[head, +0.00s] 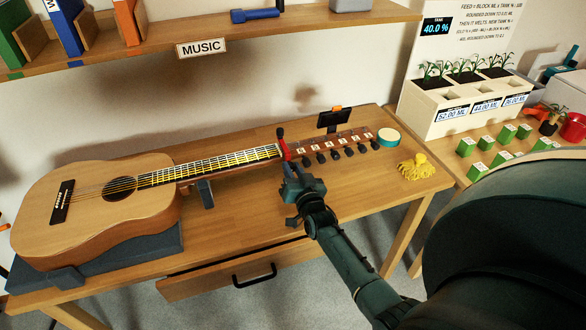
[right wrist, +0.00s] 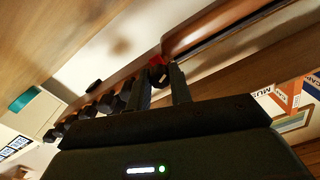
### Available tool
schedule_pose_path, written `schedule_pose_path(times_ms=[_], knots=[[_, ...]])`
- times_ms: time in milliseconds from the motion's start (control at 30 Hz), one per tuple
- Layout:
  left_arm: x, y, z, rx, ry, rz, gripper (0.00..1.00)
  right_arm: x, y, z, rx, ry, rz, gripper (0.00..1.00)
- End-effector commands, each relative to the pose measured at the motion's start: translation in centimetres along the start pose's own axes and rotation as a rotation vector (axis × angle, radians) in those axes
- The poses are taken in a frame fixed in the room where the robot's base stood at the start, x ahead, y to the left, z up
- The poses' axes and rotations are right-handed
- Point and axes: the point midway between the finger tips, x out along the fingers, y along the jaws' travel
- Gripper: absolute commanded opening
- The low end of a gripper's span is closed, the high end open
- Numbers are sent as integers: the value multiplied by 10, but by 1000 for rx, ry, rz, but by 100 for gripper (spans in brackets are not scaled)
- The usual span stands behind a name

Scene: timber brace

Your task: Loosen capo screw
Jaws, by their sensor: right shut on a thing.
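The guitar (head: 110,195) lies on its back with its neck pointing right. A red and black capo (head: 285,150) sits across the neck near the headstock, and its red part also shows in the right wrist view (right wrist: 155,61). My right gripper (head: 288,172) reaches up to the capo from the front, under the neck. In the right wrist view its two fingers close around a dark knob, the capo screw (right wrist: 157,75), just below the red part. The gripper hides the screw in the head view. My left gripper is not in view.
The guitar rests on a dark body cradle (head: 150,250) and a neck support (head: 205,194). Several dark tuning pegs (head: 335,153) line the headstock. A round tin (head: 389,138) and a yellow coiled string bundle (head: 416,167) lie to the right. A shelf (head: 200,32) runs above.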

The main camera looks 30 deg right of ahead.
Motion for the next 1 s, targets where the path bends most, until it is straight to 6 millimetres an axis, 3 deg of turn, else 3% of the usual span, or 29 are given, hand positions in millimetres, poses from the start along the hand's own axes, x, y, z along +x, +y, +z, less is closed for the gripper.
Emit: schedule_pose_path(times_ms=[767, 800, 1000], knots=[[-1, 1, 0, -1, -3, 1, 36, 0, 0, 0, -101, 0, 1, 0], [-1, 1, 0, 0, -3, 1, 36, 0, 0, 0, -101, 0, 1, 23], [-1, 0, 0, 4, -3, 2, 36, 0, 0, 0, -100, 0, 1, 40]])
